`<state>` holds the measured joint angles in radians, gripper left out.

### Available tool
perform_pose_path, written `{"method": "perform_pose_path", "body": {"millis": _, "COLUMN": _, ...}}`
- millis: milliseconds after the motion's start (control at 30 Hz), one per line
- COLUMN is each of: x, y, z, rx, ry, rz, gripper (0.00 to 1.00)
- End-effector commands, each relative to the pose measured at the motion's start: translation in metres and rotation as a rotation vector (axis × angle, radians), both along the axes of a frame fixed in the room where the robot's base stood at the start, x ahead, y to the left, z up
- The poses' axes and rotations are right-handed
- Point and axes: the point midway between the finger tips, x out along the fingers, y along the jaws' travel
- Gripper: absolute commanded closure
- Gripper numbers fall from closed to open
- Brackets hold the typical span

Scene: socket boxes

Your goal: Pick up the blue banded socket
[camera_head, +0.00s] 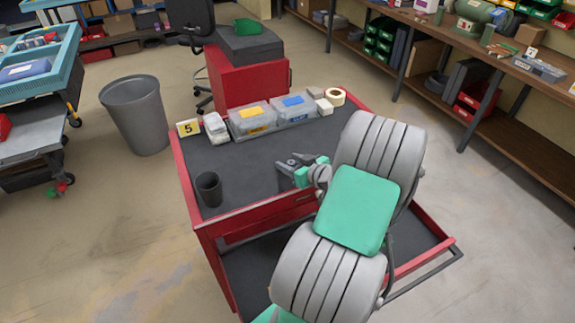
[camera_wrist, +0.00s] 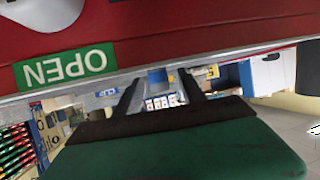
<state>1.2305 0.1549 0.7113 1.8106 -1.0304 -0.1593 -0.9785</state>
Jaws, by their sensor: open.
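I cannot make out a blue banded socket in either view. Two clear lidded boxes stand side by side at the back of the red cart's dark top: a box with a yellow label (camera_head: 240,125) and, to its right, a box with a blue label (camera_head: 310,108). Their contents are too unclear to tell. My gripper (camera_head: 289,161) is open and empty, in front of the boxes and apart from them.
The red cart (camera_head: 183,180) also carries a dark cup (camera_head: 209,189), a yellow "5" sign (camera_head: 188,128), a white packet (camera_head: 216,128) and a tape roll (camera_head: 335,96). A grey bin (camera_head: 136,115) stands on the floor to the left.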

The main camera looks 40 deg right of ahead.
Motion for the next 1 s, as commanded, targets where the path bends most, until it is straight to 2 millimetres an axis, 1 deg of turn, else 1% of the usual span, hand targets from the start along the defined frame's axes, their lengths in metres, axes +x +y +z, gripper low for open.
{"method": "perform_pose_path", "body": {"millis": 67, "x": -0.0002, "y": 0.0001, "z": -0.0001, "rx": 0.0, "ry": 0.0, "rz": 0.0, "gripper": 0.53}}
{"method": "perform_pose_path", "body": {"millis": 600, "x": 0.0003, "y": 0.0012, "z": 0.0001, "rx": 0.0, "ry": 0.0, "rz": 0.003, "gripper": 0.96}}
{"method": "perform_pose_path", "body": {"millis": 667, "x": 0.0003, "y": 0.0012, "z": 0.0001, "rx": 0.0, "ry": 0.0, "rz": 0.003, "gripper": 1.0}}
{"method": "perform_pose_path", "body": {"millis": 1000, "x": 0.0004, "y": 0.0012, "z": 0.0004, "rx": -0.001, "ry": 0.0, "rz": 0.004, "gripper": 1.0}}
